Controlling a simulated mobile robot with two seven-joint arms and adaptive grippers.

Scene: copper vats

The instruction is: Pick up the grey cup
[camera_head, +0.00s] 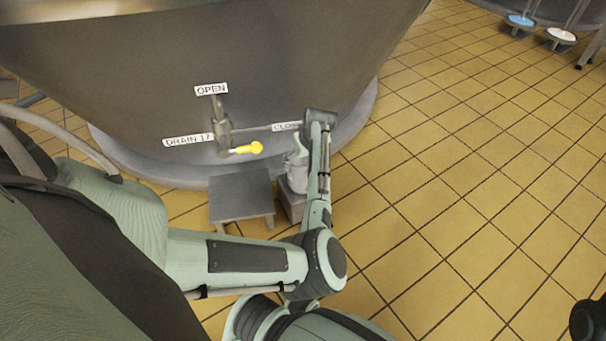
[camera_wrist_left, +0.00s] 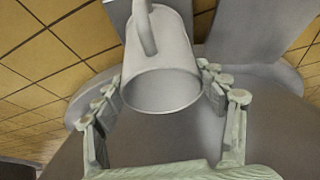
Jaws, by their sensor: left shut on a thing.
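The grey cup (camera_wrist_left: 161,52) fills the upper middle of the left wrist view, its round mouth facing the camera and its handle at the top. My left gripper (camera_wrist_left: 160,88) has a finger on each side of the cup and is shut on it. In the head view, the left gripper (camera_head: 297,157) hangs at the end of the forearm, in front of the vat. The cup (camera_head: 297,181) shows partly below it, close over a low grey block; I cannot tell whether they touch. My right gripper is not in view.
A large vat (camera_head: 150,75) stands behind, with a yellow-handled drain valve (camera_head: 245,149) and labels OPEN, CLOSE and DRAIN. A small grey stool (camera_head: 240,197) stands left of the block (camera_head: 289,205).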

